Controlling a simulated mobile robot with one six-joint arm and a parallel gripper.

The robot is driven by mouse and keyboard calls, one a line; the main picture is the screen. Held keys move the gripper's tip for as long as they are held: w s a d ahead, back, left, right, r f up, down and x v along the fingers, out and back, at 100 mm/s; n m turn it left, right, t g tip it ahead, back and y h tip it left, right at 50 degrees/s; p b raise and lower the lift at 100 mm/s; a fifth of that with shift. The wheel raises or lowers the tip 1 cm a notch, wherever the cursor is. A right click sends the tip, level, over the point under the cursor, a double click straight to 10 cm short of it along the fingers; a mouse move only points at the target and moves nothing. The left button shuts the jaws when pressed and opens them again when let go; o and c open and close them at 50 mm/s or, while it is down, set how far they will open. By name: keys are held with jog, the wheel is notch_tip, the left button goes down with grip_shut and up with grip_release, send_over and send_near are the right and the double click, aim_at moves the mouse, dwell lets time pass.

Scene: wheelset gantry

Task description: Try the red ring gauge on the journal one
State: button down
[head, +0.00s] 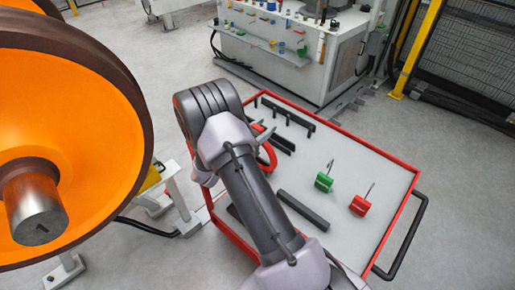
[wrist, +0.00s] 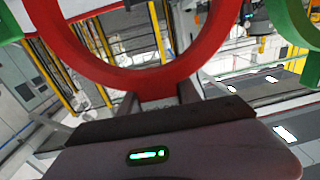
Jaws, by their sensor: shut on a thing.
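The red ring gauge (wrist: 140,78) fills the upper middle of the wrist view. Its lower edge sits in my gripper (wrist: 157,97), which is shut on its stem or grip. In the head view part of the red ring (head: 268,154) shows beside my arm, over the cart; my arm hides the rest, and its height above the cart is unclear. Journal one (head: 34,209), a bare steel stub marked 1, sticks out of the orange wheel at the left. My gripper and the ring are to the right of it, well apart.
The red-rimmed cart (head: 345,160) holds black racks, a green piece (head: 324,181) and a red piece (head: 360,205) with thin rods. A green ring (wrist: 294,22) shows at the right of the wrist view. A workbench (head: 275,50) stands behind; a yellow-posted fence is at upper right.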

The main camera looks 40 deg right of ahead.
notch_tip(320, 180, up, 9)
jog(key=p, duration=0.2)
jog(key=shift+f, duration=0.2)
dwell(0.4)
